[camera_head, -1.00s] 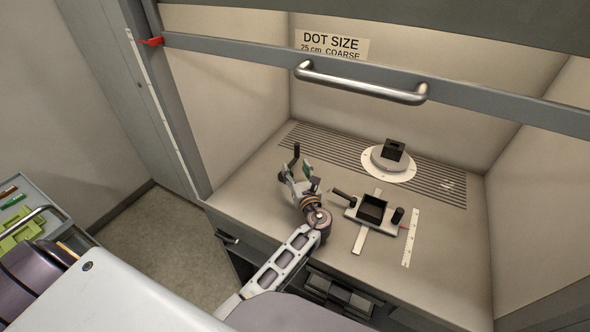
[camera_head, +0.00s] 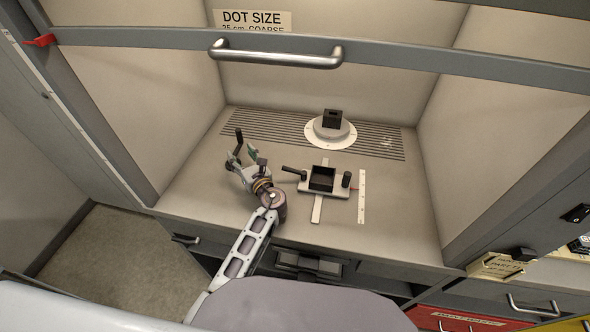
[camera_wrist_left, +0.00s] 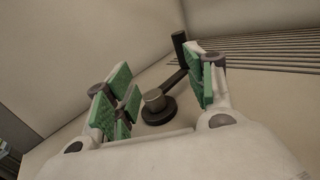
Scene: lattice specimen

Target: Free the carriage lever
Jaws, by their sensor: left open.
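A black lever with an upright handle (camera_head: 238,134) stands on the bench just beyond my left gripper (camera_head: 244,159). In the left wrist view the lever (camera_wrist_left: 179,73) runs from a round dark base with a metal cap (camera_wrist_left: 154,101) up to the handle. My left gripper (camera_wrist_left: 160,92) is open, its green-padded fingers on either side of the base in that view. I cannot tell whether they touch it. The carriage (camera_head: 309,188), a pale plate with a black square box, sits to the right, with a black handle (camera_head: 293,171) at its left. My right gripper is out of view.
A white disc with a black block (camera_head: 331,119) stands behind the carriage on the slotted grille (camera_head: 270,126). A pale scale strip (camera_head: 362,197) lies right of the carriage. A raised sash with a metal bar handle (camera_head: 276,60) crosses above. Walls close both sides.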

